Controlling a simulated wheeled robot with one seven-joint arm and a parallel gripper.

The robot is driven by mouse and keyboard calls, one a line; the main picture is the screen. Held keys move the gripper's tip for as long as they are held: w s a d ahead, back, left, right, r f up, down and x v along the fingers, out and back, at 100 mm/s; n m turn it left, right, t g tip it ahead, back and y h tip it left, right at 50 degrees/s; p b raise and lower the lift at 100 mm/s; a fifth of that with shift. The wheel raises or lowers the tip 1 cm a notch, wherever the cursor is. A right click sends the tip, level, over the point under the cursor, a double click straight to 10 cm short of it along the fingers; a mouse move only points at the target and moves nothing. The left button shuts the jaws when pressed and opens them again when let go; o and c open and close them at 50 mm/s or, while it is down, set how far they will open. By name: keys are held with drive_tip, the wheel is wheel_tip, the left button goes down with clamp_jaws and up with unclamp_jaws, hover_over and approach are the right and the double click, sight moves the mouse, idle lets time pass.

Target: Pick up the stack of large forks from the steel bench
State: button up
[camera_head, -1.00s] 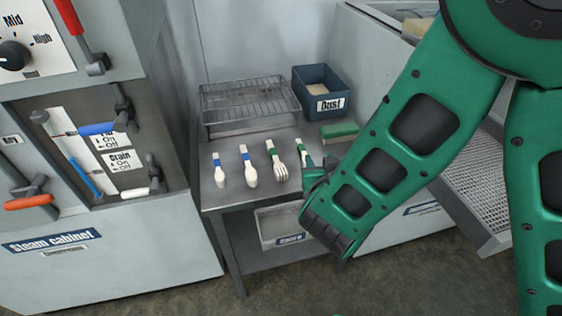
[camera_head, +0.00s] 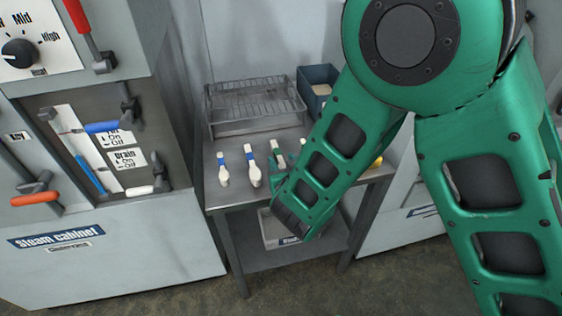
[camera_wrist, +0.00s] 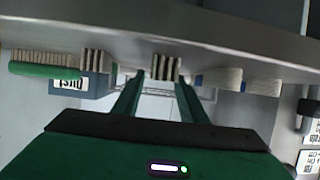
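On the steel bench (camera_head: 235,195), fork stacks with green-banded handles lie beside blue-banded stacks. One fork stack (camera_head: 278,160) is partly hidden behind my arm. In the wrist view, one pale layered stack (camera_wrist: 166,67) lies straight ahead between my fingers, and another (camera_wrist: 97,62) lies to its left. I cannot tell from their ends which holds the large forks. My gripper (camera_wrist: 158,82) is open and empty, its fingertips close to the middle stack, contact unclear. In the head view my arm mostly hides the gripper.
Two blue-banded stacks (camera_head: 223,170) (camera_head: 252,167) lie left of the forks. A wire rack (camera_head: 250,100) and a blue Dust box (camera_head: 316,82) stand behind. A green brush (camera_wrist: 45,69) lies at the wrist view's left. The steam cabinet (camera_head: 110,260) stands left of the bench.

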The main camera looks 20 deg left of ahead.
sight(276, 151)
drive_tip(key=shift+x, duration=1.45)
drive_tip(key=shift+c, duration=0.4)
clamp_jaws()
drive_tip(key=shift+s+d+f, duration=0.1)
